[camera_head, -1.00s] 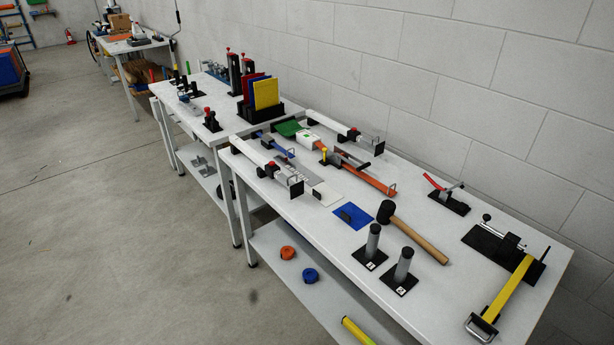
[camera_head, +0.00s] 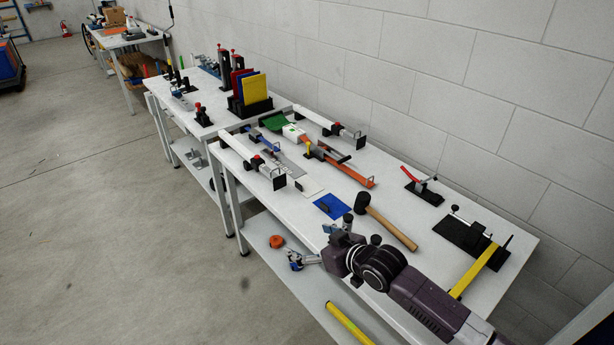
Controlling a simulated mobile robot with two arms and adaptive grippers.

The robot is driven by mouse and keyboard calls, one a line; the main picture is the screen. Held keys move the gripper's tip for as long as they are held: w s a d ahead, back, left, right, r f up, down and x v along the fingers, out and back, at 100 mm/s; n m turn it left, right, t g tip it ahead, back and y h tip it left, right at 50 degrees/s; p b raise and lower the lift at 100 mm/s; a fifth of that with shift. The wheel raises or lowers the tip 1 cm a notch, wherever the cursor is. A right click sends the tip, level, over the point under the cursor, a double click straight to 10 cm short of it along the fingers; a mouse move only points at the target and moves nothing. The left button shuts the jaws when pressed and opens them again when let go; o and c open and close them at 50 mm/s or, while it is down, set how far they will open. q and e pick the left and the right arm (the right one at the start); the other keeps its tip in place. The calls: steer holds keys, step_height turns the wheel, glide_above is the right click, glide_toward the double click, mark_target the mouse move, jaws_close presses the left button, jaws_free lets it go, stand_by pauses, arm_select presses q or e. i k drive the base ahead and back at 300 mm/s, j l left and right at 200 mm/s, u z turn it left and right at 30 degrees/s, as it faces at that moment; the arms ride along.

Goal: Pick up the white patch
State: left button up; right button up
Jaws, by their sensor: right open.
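The white patch (camera_head: 310,187) lies flat on the near table, a thin white square with a small black block at its left edge. My right arm comes in from the lower right across the table's front edge. My right gripper (camera_head: 294,259) is open, out past the front edge, lower in the picture than the white patch and apart from it. Something blue shows at its fingers, probably the blue roll behind them. My left gripper is not in view.
Long white clamps (camera_head: 250,160) lie left of the white patch. A yellow-strapped tool (camera_head: 478,270) is at the right. An orange roll (camera_head: 276,241) is on the lower shelf.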

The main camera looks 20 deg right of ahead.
mark_target(305, 185)
steer(key=i+l, duration=0.35)
steer(key=i, duration=0.2)
steer(key=i+l, duration=0.4)
steer(key=i, duration=0.15)
